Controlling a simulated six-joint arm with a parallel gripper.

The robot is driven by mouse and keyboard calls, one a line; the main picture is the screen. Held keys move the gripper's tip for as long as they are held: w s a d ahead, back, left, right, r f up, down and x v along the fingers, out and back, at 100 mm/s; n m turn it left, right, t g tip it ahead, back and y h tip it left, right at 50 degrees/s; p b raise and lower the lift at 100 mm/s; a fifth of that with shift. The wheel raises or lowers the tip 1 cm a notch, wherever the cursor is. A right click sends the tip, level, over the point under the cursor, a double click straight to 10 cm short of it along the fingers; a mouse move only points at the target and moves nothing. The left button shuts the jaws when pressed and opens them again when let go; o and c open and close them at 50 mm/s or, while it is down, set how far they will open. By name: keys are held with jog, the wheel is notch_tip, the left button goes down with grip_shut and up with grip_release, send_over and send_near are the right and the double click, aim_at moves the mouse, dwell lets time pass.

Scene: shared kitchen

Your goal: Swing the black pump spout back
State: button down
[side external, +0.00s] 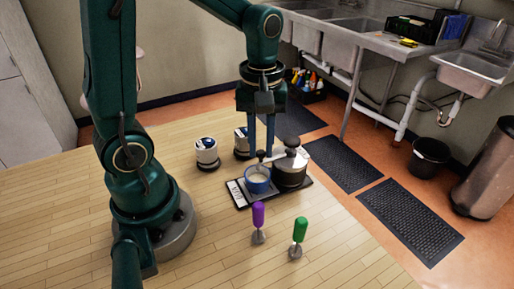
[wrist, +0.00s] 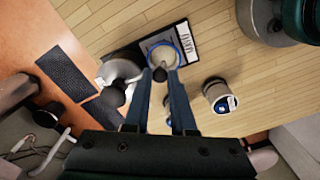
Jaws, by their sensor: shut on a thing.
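The pump pot (side external: 291,166), a dark body with a silver top and black knob, stands on a black tray (side external: 241,200). Its black spout (side external: 262,155) reaches left, over a blue-rimmed cup (side external: 257,182) with pale contents. My gripper (side external: 261,154) comes down from above with its fingertips at the spout. In the wrist view, the fingertips (wrist: 160,74) are closed around the dark spout end (wrist: 159,75), just beside the cup (wrist: 163,52). The silver pot top (wrist: 118,70) is to the left there. The fingers partly hide the spout.
The table's left front is clear.

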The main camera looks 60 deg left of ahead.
jog(key=w+d+n, duration=0.5)
jog(key=d+n, duration=0.1)
jog(key=n, duration=0.8)
jog(key=shift+d+n, duration=0.4)
dwell(0.5)
jog(key=c, duration=0.7)
grip_release()
jog(key=shift+c, duration=0.2)
jog(key=shift+r, duration=2.6)
